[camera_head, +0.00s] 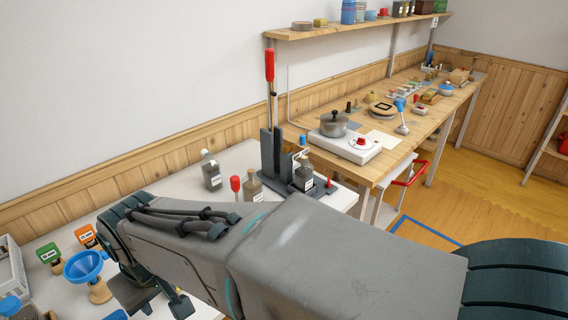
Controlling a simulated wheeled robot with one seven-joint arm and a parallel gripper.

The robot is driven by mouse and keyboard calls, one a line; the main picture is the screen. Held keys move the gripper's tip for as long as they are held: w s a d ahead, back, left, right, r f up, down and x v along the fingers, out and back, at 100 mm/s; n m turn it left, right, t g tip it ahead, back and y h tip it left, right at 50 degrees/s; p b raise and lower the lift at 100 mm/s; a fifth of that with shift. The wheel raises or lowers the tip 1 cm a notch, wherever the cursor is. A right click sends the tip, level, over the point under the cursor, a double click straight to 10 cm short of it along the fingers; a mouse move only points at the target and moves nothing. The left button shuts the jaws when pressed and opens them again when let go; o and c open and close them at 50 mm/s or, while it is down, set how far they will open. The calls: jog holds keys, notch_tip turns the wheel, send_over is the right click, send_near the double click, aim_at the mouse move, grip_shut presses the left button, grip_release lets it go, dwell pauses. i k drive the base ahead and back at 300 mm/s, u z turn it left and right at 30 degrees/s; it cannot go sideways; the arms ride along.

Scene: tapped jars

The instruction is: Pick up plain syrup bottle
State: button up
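Several labelled bottles stand on the white table, and their labels are too small to read, so I cannot tell which is the plain syrup bottle. A grey bottle (210,171) stands near the wall. A brownish bottle (253,187) stands to its right, partly hidden by my arm. A dark bottle (304,177) stands at the lever press (271,150). My gripper (156,302) is low at the left, partly hidden behind my arm. Its dark fingers look apart with table showing between them, away from these bottles.
A blue funnel (84,266), green card (48,253) and orange card (87,236) stand at the left. A red-knobbed tool (236,186) is near the brownish bottle. A pot (333,124) sits on a white hotplate on the wooden bench beyond. My arm crosses the foreground.

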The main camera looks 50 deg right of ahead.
aim_at(303, 172)
jog(key=u, duration=0.65)
jog(key=k, duration=0.85)
jog(key=z, duration=1.1)
jog(key=i, duration=0.5)
